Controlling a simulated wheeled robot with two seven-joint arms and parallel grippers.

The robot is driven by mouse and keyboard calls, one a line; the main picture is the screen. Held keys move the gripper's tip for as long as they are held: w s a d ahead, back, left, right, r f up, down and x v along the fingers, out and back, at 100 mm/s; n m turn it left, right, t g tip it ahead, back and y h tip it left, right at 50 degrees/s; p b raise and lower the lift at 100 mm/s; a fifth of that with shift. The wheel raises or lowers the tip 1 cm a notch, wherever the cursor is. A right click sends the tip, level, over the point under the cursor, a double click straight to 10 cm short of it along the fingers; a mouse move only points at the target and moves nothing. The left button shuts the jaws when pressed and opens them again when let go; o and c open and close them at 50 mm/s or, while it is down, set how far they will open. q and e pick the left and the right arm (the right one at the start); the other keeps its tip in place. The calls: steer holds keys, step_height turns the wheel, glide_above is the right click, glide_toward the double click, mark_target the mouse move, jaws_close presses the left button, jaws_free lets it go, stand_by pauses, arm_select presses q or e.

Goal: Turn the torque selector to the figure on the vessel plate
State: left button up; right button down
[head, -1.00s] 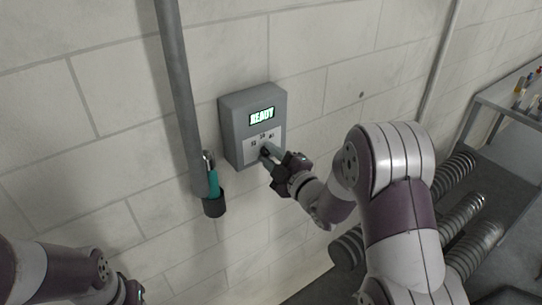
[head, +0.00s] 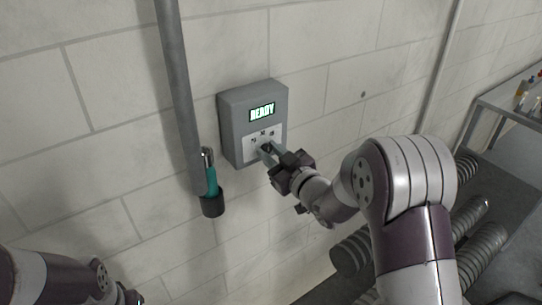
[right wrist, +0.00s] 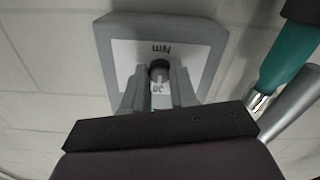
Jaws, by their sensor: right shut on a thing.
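A grey control box (head: 236,128) on the wall has a lit display (head: 262,112) reading READY. Below it is a white dial plate (head: 250,150) with small figures around the torque selector. In the right wrist view the plate (right wrist: 126,62) shows "Nm" upside down, and the dark selector knob (right wrist: 159,70) sits between the fingers. A figure shows between them but is hard to read. My right gripper (head: 266,150) is shut on the selector; its fingers (right wrist: 160,88) hide part of it. My left gripper (head: 132,298) is barely in view at the bottom edge. I see no vessel plate.
A grey vertical pipe (head: 178,85) runs down the wall left of the box. A teal-handled tool (head: 211,180) stands in a dark holder (head: 213,204) beside it. Ribbed cylinders (head: 470,235) lie lower right. A table (head: 500,104) with small bottles stands far right.

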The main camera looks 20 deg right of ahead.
steer(key=m, duration=0.4)
steer(key=shift+f+m, duration=0.15)
steer(key=shift+m, duration=0.15)
steer(key=m, duration=0.4)
steer(key=shift+m, duration=0.3)
steer(key=c, duration=0.9)
jaws_free()
steer(key=shift+s, duration=0.1)
steer(key=shift+s+d, duration=0.1)
steer(key=shift+d, duration=0.05)
steer(key=shift+s, duration=0.15)
steer(key=b+v, duration=0.2)
steer(key=v, duration=1)
steer(key=shift+s, duration=0.2)
